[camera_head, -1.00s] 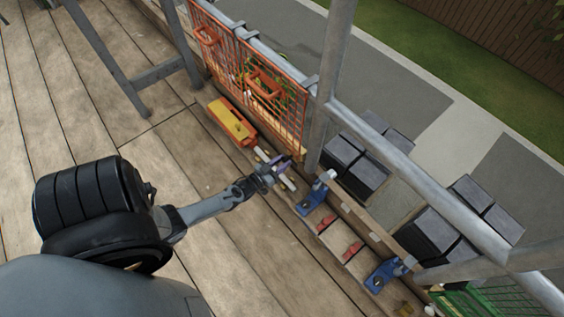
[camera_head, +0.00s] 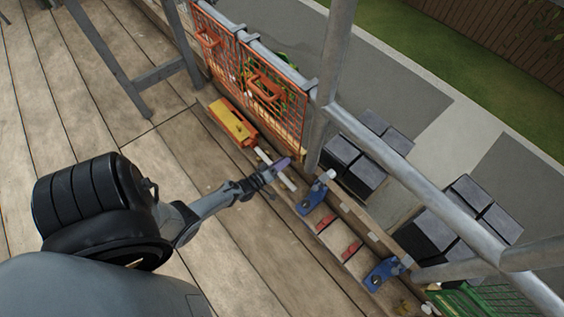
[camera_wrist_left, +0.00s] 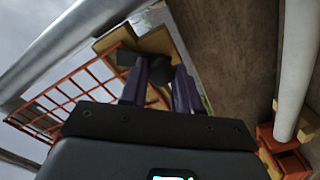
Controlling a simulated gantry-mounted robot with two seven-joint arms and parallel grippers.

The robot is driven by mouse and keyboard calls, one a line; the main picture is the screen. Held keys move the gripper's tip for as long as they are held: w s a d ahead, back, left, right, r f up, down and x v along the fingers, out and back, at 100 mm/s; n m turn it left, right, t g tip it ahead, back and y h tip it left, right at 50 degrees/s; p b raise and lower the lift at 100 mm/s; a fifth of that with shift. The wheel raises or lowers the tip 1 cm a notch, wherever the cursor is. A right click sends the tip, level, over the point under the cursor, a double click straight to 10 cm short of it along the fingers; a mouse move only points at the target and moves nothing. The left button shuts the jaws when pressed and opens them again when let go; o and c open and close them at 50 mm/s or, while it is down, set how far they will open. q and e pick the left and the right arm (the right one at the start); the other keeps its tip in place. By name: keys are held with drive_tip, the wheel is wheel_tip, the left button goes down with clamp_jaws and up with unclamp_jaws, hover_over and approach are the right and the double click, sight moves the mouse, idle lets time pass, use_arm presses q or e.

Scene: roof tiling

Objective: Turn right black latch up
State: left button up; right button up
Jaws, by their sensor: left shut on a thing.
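My left gripper (camera_head: 283,164) reaches from the left to the wooden ledge below the orange mesh panel. In the left wrist view, its two purple fingers (camera_wrist_left: 158,88) are shut on a small black latch (camera_wrist_left: 157,70). The latch sits against a tan wooden block (camera_wrist_left: 156,42). A dark piece sticks out to the left of the latch. The fingers hide part of the latch, and its exact angle is hard to tell. In the head view the latch is too small and covered to make out. My right gripper is not in view.
An orange mesh panel (camera_head: 262,89) hangs on the grey rail beside the gripper. A yellow-orange tool (camera_head: 231,122) lies on the ledge. Blue clamps (camera_head: 312,197) and red pieces (camera_head: 350,249) lie further right. A metal post (camera_head: 333,75) stands close by. The plank floor (camera_head: 100,100) is clear.

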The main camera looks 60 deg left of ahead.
use_arm(q)
drive_tip(key=n, duration=0.7)
drive_tip(key=shift+f+n, duration=0.1)
drive_tip(key=shift+n, duration=0.2)
idle(0.3)
drive_tip(key=o, duration=1)
drive_tip(key=shift+o, duration=0.2)
drive_tip(key=shift+s, duration=0.1)
